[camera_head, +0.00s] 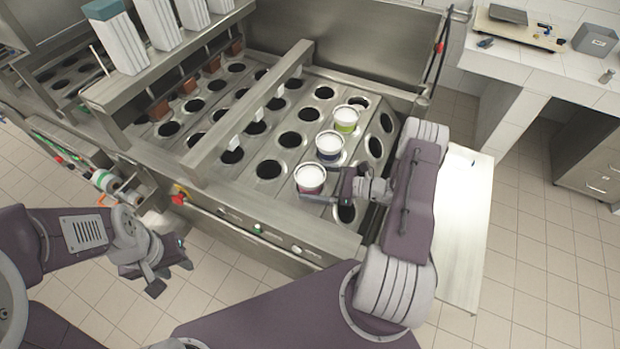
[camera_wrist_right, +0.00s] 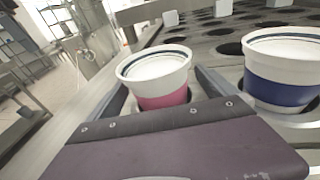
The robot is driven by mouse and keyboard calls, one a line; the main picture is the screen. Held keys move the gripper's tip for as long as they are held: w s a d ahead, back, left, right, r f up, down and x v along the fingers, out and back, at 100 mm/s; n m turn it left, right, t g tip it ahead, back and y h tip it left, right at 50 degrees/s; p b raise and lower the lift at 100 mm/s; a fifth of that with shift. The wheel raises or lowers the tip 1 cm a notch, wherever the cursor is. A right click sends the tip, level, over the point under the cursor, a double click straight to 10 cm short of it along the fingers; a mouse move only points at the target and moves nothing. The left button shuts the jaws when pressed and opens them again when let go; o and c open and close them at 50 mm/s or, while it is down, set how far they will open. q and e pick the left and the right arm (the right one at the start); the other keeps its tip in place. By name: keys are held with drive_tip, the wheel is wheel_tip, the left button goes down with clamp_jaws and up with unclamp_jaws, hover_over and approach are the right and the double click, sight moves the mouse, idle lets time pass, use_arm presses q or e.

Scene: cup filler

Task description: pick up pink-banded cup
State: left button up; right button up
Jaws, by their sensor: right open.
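The pink-banded cup (camera_head: 309,179) is white with a pink band and stands upright in a hole of the steel cup filler, nearest the front of a row of cups. In the right wrist view the pink-banded cup (camera_wrist_right: 158,78) stands between the two fingers of my right gripper (camera_wrist_right: 160,95), which are apart on either side of it. In the head view the right gripper (camera_head: 318,190) is at the cup's right side. I cannot tell whether a finger touches it. My left gripper (camera_head: 167,273) is empty, in front of the machine, with its fingers apart.
A blue-banded cup (camera_head: 329,147) stands just behind, and a green-banded cup (camera_head: 345,119) farther back. Empty holes (camera_head: 269,170) surround them. A raised steel bar (camera_head: 250,110) crosses the machine to the left. A table (camera_head: 552,62) with a scale is at the back right.

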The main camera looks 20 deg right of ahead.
drive_tip(key=shift+w+a+f, duration=0.15)
drive_tip(key=shift+w+a, duration=0.25)
drive_tip(key=shift+a, duration=0.15)
drive_tip(key=c, duration=1.8)
wheel_tip(320, 180, up, 10)
drive_tip(key=shift+r+b, duration=0.1)
drive_tip(key=shift+b, duration=0.3)
